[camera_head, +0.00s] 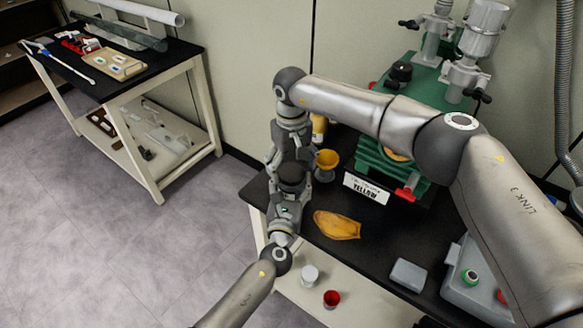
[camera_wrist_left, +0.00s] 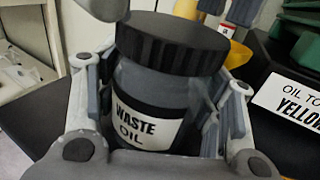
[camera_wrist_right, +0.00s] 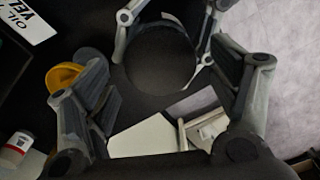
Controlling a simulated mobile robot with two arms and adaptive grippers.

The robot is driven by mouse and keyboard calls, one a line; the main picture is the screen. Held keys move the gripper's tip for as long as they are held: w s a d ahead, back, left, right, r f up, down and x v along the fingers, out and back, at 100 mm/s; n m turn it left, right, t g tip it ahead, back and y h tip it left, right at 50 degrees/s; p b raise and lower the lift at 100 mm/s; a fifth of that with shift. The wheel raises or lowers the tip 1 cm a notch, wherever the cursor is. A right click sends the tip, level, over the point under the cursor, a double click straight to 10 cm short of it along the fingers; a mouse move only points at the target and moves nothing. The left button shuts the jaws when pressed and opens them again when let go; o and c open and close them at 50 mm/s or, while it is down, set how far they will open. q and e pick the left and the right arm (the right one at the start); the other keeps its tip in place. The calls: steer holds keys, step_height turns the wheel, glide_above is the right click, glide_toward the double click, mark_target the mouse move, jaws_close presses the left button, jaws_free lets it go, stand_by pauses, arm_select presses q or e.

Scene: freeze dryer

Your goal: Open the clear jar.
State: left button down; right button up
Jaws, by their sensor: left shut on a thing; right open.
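The clear jar (camera_wrist_left: 150,95) has a ribbed black lid (camera_wrist_left: 172,42), dark contents and a "WASTE OIL" label. My left gripper (camera_wrist_left: 160,100) is shut around its body and holds it upright near the table's left edge. In the head view the jar (camera_head: 292,172) is mostly hidden between my left gripper (camera_head: 288,197) below and my right gripper (camera_head: 290,152) above. In the right wrist view the lid (camera_wrist_right: 160,55) appears as a dark disc between the spread fingers of my right gripper (camera_wrist_right: 172,85). The right gripper is open, pointing down over the lid; contact cannot be told.
A yellow funnel-like cup (camera_head: 327,160), a "YELLOW" sign (camera_head: 366,188) and an orange cloth-like piece (camera_head: 337,225) are on the black table (camera_head: 390,235). The green pump machine (camera_head: 425,75) stands behind. Floor is open at left.

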step_height(320, 180, up, 3)
steer(key=shift+r, duration=0.15)
steer(key=shift+c, duration=0.3)
steer(key=m, duration=0.4)
steer(key=shift+r+m, duration=0.2)
steer(key=shift+m, duration=0.1)
steer(key=m, duration=0.5)
steer(key=shift+r, duration=0.2)
steer(key=m, duration=0.7)
steer(key=shift+r, duration=0.3)
steer(key=m, duration=0.3)
steer(key=shift+r+m, duration=0.15)
steer(key=shift+m, duration=0.15)
steer(key=m, duration=0.5)
steer(key=shift+r, duration=0.25)
steer(key=m, duration=0.7)
steer(key=shift+r, duration=0.3)
steer(key=m, duration=0.7)
steer(key=shift+r+m, duration=0.3)
steer(key=shift+f, duration=4)
